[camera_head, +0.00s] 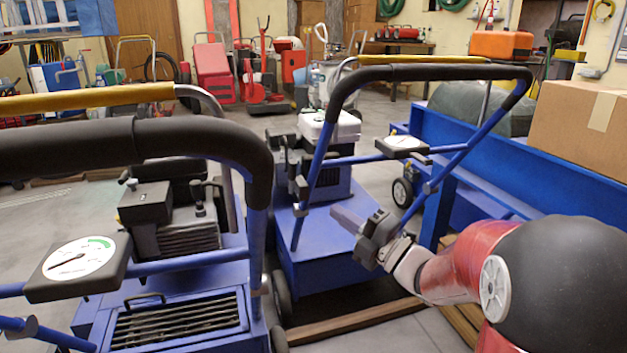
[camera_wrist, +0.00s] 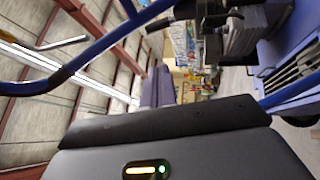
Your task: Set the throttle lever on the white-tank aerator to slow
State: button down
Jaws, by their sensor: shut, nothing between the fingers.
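The white-tank aerator is the middle blue machine, with a white tank (camera_head: 335,124) on its engine and a black-gripped handle (camera_head: 440,72). A small round white dial (camera_head: 404,142) sits on its crossbar, with a dark plate beneath; its markings are too small to read. I cannot clearly pick out the throttle lever or its setting. My gripper (camera_head: 336,213) is shut and empty, below and left of the dial, in front of the machine's blue deck, apart from the dial. In the wrist view my shut fingers (camera_wrist: 157,75) point away, with a blue tube (camera_wrist: 105,42) above left.
A black-tank aerator (camera_head: 145,202) stands close on the left, with its own larger dial (camera_head: 78,260). A blue bench (camera_head: 450,165) at right holds a cardboard box (camera_head: 580,118). A wooden strip (camera_head: 355,322) lies on the floor. Handle tubes cross the space around my gripper.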

aim_at(293, 172)
jog(key=shift+n+g+y, duration=0.3)
jog(key=shift+n+g, duration=0.2)
jog(key=shift+n, duration=0.4)
jog(key=x, duration=0.3)
jog(key=p+x, duration=0.1)
jog(key=x, duration=0.3)
jog(key=w+d+x, duration=0.1)
jog(key=x, duration=0.3)
jog(key=shift+w+a+r, duration=0.1)
jog(key=shift+w+a, duration=0.1)
jog(key=shift+a, duration=0.05)
jog(key=shift+w+r, duration=0.15)
jog(key=shift+w, duration=0.4)
jog(key=p, duration=0.1)
jog(key=r+m+h+p, duration=0.1)
jog(key=p, duration=0.1)
jog(key=shift+w+a+r+g, duration=0.15)
jog(key=shift+w+r+g, duration=0.15)
jog(key=shift+w, duration=0.05)
jog(key=shift+w+m+h+p, duration=0.2)
jog(key=shift+m+h+p, duration=0.1)
jog(key=shift+h+p, duration=0.2)
jog(key=shift+f, duration=0.2)
